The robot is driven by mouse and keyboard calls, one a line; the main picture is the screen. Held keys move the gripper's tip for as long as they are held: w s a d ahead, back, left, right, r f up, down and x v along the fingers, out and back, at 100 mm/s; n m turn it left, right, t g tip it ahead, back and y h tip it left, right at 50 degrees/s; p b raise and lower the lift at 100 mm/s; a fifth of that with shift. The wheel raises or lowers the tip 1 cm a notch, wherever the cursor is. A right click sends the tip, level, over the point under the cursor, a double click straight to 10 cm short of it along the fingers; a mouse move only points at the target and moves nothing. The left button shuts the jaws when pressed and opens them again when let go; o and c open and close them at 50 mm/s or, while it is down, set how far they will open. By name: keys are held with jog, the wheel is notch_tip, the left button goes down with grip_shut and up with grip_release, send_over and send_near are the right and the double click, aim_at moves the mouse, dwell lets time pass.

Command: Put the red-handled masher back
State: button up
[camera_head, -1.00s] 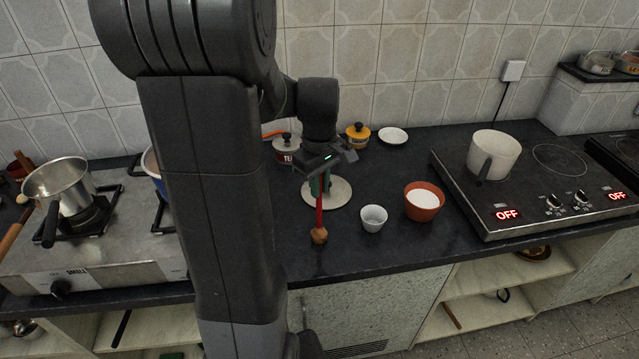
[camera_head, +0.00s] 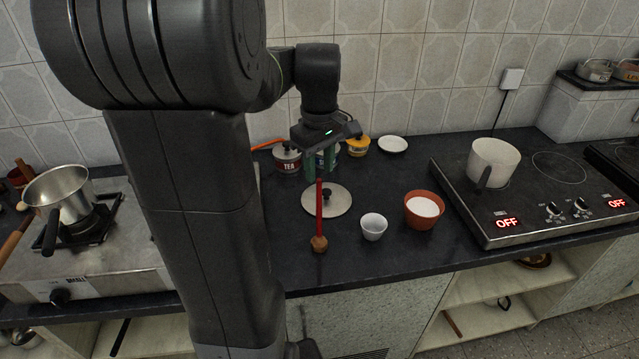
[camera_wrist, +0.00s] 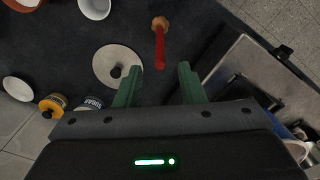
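The red-handled masher (camera_head: 319,205) stands upright on the dark counter, wooden head down and red handle up. It also shows in the wrist view (camera_wrist: 160,48), ahead of the finger gap. My gripper (camera_head: 321,172) is above the handle's top, apart from it as far as I can tell. In the wrist view its two green fingers (camera_wrist: 159,84) are spread with nothing between them.
A round lid (camera_head: 338,205) lies just behind the masher. A small white bowl (camera_head: 373,229) and a terracotta bowl (camera_head: 422,220) stand to its right. Canisters (camera_head: 286,160) stand behind. A steel pot (camera_head: 62,195) is on the left stove. The counter's front edge is close.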

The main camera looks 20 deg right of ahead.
jog(key=shift+r, duration=2.15)
